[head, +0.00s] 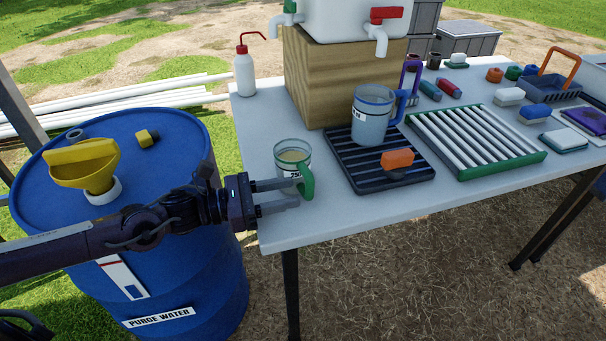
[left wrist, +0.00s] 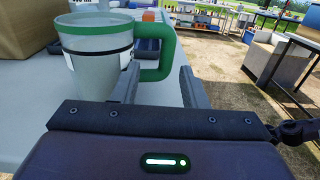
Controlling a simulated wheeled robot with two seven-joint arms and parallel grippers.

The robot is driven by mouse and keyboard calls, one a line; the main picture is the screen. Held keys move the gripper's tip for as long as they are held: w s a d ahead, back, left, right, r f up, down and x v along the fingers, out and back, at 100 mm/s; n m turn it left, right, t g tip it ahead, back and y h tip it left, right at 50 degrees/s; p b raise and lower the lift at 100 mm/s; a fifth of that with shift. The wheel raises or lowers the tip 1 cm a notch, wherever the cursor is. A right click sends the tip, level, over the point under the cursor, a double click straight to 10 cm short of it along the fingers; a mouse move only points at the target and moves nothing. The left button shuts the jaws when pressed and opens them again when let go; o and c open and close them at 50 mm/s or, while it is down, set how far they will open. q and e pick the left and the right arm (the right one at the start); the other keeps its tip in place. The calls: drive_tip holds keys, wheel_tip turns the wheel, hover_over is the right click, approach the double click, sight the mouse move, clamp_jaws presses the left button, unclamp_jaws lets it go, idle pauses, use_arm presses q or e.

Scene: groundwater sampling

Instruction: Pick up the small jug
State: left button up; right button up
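The small jug (head: 288,166) is clear with a green rim, a green handle and a "250" label. It stands upright near the left front edge of the table and holds some pale liquid. In the left wrist view the jug (left wrist: 95,62) fills the upper left, with its green handle (left wrist: 172,52) toward the middle. My left gripper (head: 298,192) is open at the jug's handle side. In the left wrist view its fingers (left wrist: 160,85) are spread, with the handle between or just beyond their tips. Contact cannot be told. My right gripper is out of view.
A larger blue-handled jug (head: 370,115) stands on a black rack (head: 350,170) behind right, with an orange-topped item (head: 397,159). A wooden block (head: 310,85) and a wash bottle (head: 244,75) stand behind. A blue drum (head: 190,215) with a yellow funnel (head: 82,165) stands left.

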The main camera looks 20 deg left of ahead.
sight(310, 196)
use_arm(q)
drive_tip(key=shift+w+d, duration=0.1)
drive_tip(key=shift+d, duration=0.15)
drive_tip(key=x, duration=0.4)
drive_tip(key=shift+d+r+p, duration=0.1)
drive_tip(key=shift+d+p, duration=0.25)
drive_tip(key=shift+d, duration=0.3)
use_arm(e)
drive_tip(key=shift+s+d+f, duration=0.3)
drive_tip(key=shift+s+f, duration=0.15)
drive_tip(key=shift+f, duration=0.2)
use_arm(q)
clamp_jaws()
